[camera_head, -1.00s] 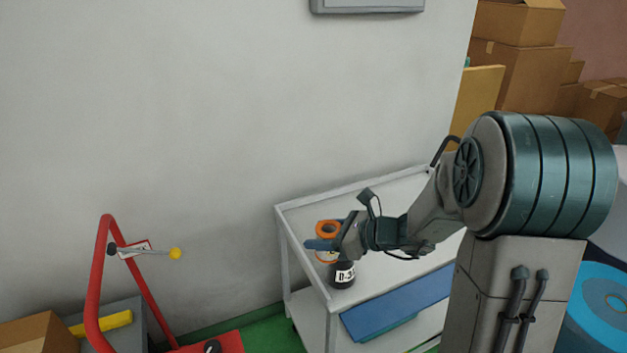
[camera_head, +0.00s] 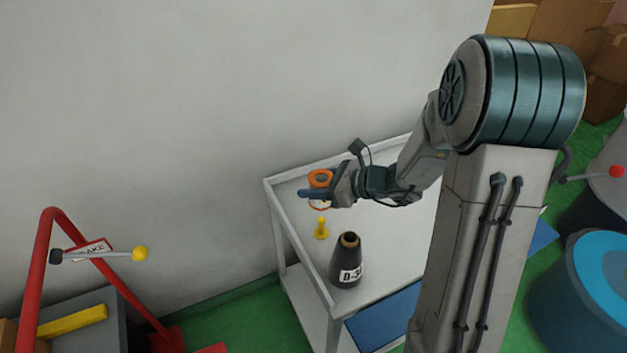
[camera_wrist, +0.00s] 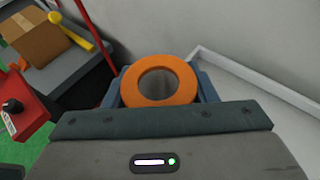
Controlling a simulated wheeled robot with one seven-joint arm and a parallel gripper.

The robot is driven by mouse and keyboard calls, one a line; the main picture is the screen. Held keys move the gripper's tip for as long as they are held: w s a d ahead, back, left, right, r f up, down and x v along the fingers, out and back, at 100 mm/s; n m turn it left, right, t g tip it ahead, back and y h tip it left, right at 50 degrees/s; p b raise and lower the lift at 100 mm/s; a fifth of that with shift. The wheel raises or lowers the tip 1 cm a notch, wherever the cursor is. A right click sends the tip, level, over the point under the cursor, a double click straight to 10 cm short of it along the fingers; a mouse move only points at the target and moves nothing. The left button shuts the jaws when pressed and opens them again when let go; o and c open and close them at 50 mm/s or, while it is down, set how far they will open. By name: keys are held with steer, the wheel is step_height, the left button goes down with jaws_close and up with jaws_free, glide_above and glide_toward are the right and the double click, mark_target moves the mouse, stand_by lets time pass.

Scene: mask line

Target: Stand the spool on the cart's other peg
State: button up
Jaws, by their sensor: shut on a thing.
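The spool (camera_head: 320,178) has orange rims and a hollow middle. My gripper (camera_head: 321,193) is shut on it and holds it upright above the left end of the light grey cart (camera_head: 277,196). In the wrist view the spool's orange top ring (camera_wrist: 127,90) sits between my two blue fingers. A yellow peg (camera_head: 321,229) stands bare on the cart, just below the spool in the picture. A dark cone (camera_head: 346,262) with a "D-3" label, its last part unclear, stands nearer the front edge. No second peg is visible; my arm hides part of the cart top.
A red frame (camera_head: 42,270) with a yellow-knobbed lever (camera_head: 140,254) stands at left. The wall (camera_head: 200,120) rises close behind the cart. A blue drum (camera_head: 590,285) is at right. A blue panel (camera_head: 385,316) shows at the cart's front.

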steer(key=shift+d+f+b, duration=0.1)
steer(key=shift+f+b, duration=4.1)
steer(key=shift+f, duration=1.35)
steer(key=shift+f+b, duration=0.5)
steer(key=o, duration=1.1)
steer(key=shift+o, duration=0.2)
steer(key=shift+r, duration=0.1)
